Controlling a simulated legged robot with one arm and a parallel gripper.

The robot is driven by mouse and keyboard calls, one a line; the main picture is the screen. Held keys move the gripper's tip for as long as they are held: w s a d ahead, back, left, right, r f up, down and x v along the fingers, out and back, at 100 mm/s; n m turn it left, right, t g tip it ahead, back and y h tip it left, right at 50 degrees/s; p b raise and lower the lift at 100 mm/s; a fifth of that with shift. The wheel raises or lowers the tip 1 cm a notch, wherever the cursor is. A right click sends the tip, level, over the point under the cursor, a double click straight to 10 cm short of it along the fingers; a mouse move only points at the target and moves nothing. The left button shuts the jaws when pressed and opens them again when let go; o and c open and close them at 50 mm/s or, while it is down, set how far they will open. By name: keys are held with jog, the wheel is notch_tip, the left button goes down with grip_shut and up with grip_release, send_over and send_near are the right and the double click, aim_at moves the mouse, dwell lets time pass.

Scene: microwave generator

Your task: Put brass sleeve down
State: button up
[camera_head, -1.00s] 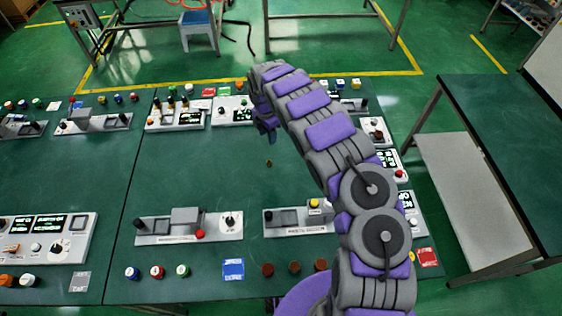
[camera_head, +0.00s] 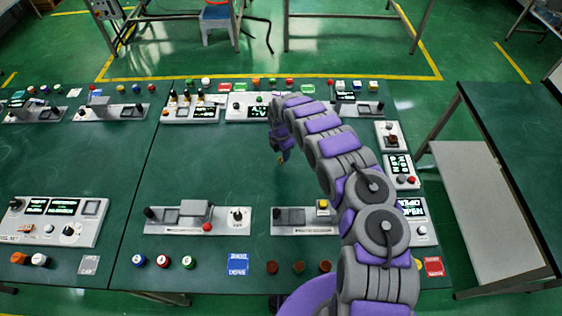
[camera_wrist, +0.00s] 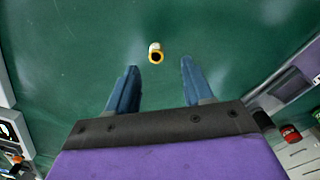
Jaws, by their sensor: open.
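The brass sleeve (camera_wrist: 156,53) shows in the wrist view as a small yellow ring with a dark hole and a pale part behind it. It appears to rest on the bare green tabletop. My gripper (camera_wrist: 159,66) is open, its two blue fingers apart and nothing between them. The sleeve lies just beyond the fingertips, roughly centred in the gap, and I see no contact. In the head view my gripper (camera_head: 284,148) hangs over the middle of the table, with the sleeve a tiny yellow spot (camera_head: 281,160) at its tip.
Grey control panels ring the clear green middle: a lever panel (camera_head: 195,216) in front, another (camera_head: 305,220) beside it, display panels at the right (camera_head: 401,171) and a fixture holding small cylinders at the back (camera_head: 192,108). A separate table (camera_head: 515,150) stands at the right.

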aim_at(280, 159)
jog(key=shift+w+a+f, duration=0.15)
jog(key=shift+a+f, duration=0.05)
jog(key=shift+f, duration=0.9)
jog(key=shift+w+a+f, duration=0.1)
jog(key=shift+a+f, duration=0.1)
jog(key=shift+f, duration=0.9)
jog(key=shift+d+f, duration=0.2)
jog(key=shift+f, duration=0.3)
jog(key=shift+d, duration=0.1)
jog(key=shift+c, duration=0.6)
grip_shut()
